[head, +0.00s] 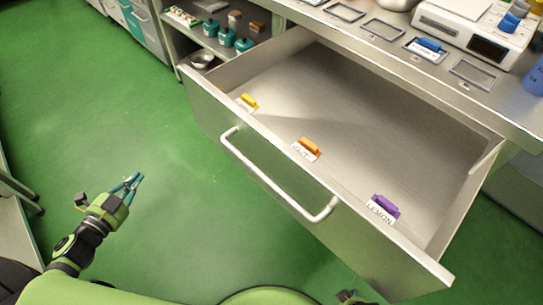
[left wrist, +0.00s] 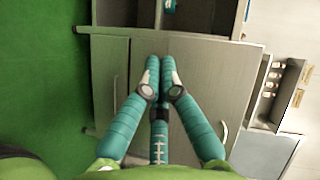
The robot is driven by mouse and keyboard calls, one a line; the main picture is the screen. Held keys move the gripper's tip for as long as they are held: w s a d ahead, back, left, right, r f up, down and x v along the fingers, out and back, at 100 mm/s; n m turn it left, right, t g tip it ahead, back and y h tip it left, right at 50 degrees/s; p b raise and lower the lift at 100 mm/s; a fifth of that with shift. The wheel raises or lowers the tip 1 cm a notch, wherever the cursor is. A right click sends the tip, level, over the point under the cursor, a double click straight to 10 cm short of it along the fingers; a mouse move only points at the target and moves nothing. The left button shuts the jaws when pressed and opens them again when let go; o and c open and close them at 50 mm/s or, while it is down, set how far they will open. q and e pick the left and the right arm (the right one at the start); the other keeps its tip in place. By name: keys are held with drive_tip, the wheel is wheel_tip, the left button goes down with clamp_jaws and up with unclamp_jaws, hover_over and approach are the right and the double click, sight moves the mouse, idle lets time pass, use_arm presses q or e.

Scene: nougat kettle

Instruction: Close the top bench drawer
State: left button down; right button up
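The bench top (head: 400,62) holds a white scale (head: 480,32). An open shelf with teal jars (head: 226,37) is left of the drawer. The floor at left is clear.

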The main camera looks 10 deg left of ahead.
use_arm(q)
drive_tip(key=w+d+r+m+h+b, duration=0.1)
drive_tip(key=d+r+m+h+b, duration=0.3)
drive_tip(key=d+m+h+b, duration=0.15)
drive_tip(key=m+g+h+b, duration=0.1)
drive_tip(key=m+h+b, duration=0.15)
drive_tip(key=m, duration=0.35)
approach(223, 132)
drive_tip(key=shift+h, duration=0.3)
drive_tip(key=x, duration=0.5)
drive_tip(key=shift+w+d, duration=0.1)
drive_tip(key=shift+w, duration=0.1)
drive_tip(key=shift+w+d, duration=0.35)
drive_tip(key=shift+w, duration=0.1)
drive_tip(key=shift+w+d, duration=0.2)
use_arm(e)
drive_tip(key=shift+t, duration=0.3)
drive_tip(key=w, duration=0.1)
drive_tip(key=w+f, duration=0.1)
drive_tip(key=w, duration=0.2)
drive_tip(key=shift+w+a+f, duration=0.15)
drive_tip(key=shift+a+f, duration=0.15)
drive_tip(key=shift+f, duration=0.1)
drive_tip(key=shift+w+r, duration=0.1)
drive_tip(key=shift+w, duration=0.15)
